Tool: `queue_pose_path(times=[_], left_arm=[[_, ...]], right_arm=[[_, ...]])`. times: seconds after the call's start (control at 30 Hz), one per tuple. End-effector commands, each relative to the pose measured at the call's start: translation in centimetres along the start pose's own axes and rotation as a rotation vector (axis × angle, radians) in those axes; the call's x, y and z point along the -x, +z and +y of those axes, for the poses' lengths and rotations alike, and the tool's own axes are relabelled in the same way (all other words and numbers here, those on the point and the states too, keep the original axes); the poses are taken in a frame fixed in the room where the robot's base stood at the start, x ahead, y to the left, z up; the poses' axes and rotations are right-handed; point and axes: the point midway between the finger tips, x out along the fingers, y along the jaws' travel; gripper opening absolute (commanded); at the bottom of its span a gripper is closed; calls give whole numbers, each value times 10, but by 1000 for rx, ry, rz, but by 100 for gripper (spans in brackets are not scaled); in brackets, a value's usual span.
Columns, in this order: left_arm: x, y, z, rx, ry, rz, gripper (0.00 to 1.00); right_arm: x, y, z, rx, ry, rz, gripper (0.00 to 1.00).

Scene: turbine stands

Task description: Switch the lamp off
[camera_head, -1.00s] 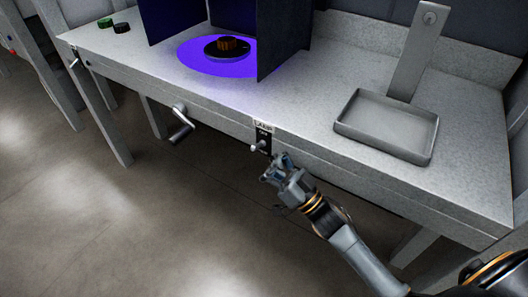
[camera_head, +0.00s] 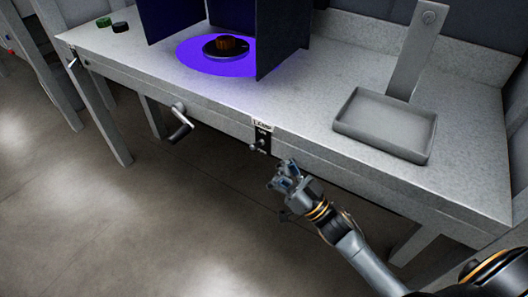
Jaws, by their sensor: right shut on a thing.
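The lamp switch (camera_head: 260,142) is a small lever on a black plate on the bench's front edge, under a white label reading LAMP. Violet light (camera_head: 190,58) falls in a round patch on the bench top, so the lamp shows as lit; the lamp itself is not visible. My right gripper (camera_head: 284,176) is just right of and below the switch, apart from it in the picture. Its fingers look closed, on something too small to make out. My left gripper is not in view.
A dark round stand with a brown part (camera_head: 226,45) sits in the violet light between dark panels (camera_head: 282,38). A crank handle (camera_head: 180,124) sticks out left of the switch. A grey tray (camera_head: 388,124) lies at right. Green and black buttons (camera_head: 121,27) are at far left.

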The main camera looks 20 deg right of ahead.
Motion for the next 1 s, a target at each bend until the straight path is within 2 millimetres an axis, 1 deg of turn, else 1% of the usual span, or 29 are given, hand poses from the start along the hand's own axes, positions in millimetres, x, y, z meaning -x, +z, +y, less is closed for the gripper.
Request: queue_pose_path(times=[0.03, 0.1, 0.3, 0.47, 0.73, 0.77, 0.8, 0.87, 0.9, 0.97, 1.0], left_arm=[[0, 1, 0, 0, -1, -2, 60], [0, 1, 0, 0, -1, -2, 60], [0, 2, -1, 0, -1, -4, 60], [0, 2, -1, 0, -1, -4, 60], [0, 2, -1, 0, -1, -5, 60], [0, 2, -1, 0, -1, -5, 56], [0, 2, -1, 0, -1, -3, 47], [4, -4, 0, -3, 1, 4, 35], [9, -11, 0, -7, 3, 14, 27], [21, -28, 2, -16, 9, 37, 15], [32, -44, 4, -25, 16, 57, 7]], right_arm=[[10, 1, 0, -1, 1, -4, 0], [21, 1, 0, -2, 1, -4, 0], [46, 1, 0, -1, 0, -2, 0], [55, 0, 0, -1, 0, 0, 0], [56, 0, 0, -1, 0, 1, 0], [56, 0, 0, -1, 0, 0, 0], [55, 0, 0, 0, 2, -1, 0], [56, 2, 2, 1, 13, -12, 0], [57, 5, 6, 3, 29, -28, 0], [59, 13, 13, 7, 68, -66, 0], [63, 22, 20, 12, 104, -103, 0]])
